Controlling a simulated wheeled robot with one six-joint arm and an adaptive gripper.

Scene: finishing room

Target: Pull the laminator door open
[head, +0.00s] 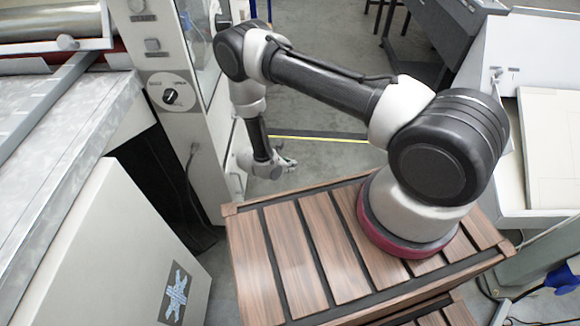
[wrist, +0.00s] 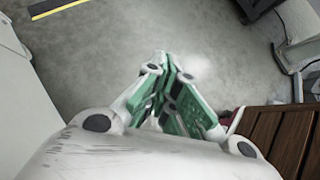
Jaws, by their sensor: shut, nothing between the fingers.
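The laminator (head: 165,120) stands at the left of the head view, a pale machine with a dark control knob on its front. A tall clear pane in a pale frame (head: 203,45) is on its right side and looks like its door. I cannot tell how far it is open, and no handle shows clearly. My gripper (head: 289,164) hangs low to the right of the laminator, apart from it. In the wrist view, my gripper's green-padded fingers (wrist: 172,62) are shut together with nothing between them, above the grey floor.
My slatted wooden platform (head: 290,255) fills the lower middle. A pale panel with a blue emblem (head: 105,255) stands at lower left, below a grey bench (head: 75,130). A pale worktable (head: 550,90) is at right. Floor with a yellow line (head: 325,139) is clear beyond my gripper.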

